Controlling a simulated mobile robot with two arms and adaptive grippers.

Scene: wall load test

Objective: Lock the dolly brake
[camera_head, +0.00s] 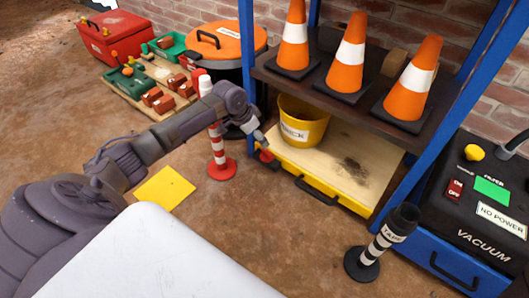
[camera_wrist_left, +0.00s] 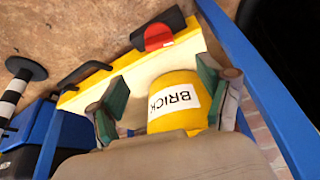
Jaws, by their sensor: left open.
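The dolly is a low wooden platform (camera_head: 372,172) with a yellow front edge and a black handle, under the shelf. The brake, a red piece on a black part (camera_head: 266,157), sits at its front left corner. In the left wrist view the red brake (camera_wrist_left: 158,37) shows at the top, on the black part beyond the yellow edge. My left gripper (camera_head: 262,143) is just above the brake; contact cannot be told. In the left wrist view my left gripper (camera_wrist_left: 163,88) is open, fingers apart and nothing between the tips. A yellow bucket labelled BRICK (camera_head: 303,120) stands on the dolly.
A blue shelf frame (camera_head: 247,60) stands close beside my left gripper, with several traffic cones on its dark shelf (camera_head: 330,85). A red-and-white post (camera_head: 217,145) is left of the gripper. A tape post (camera_head: 380,245) and vacuum box (camera_head: 480,230) stand right.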

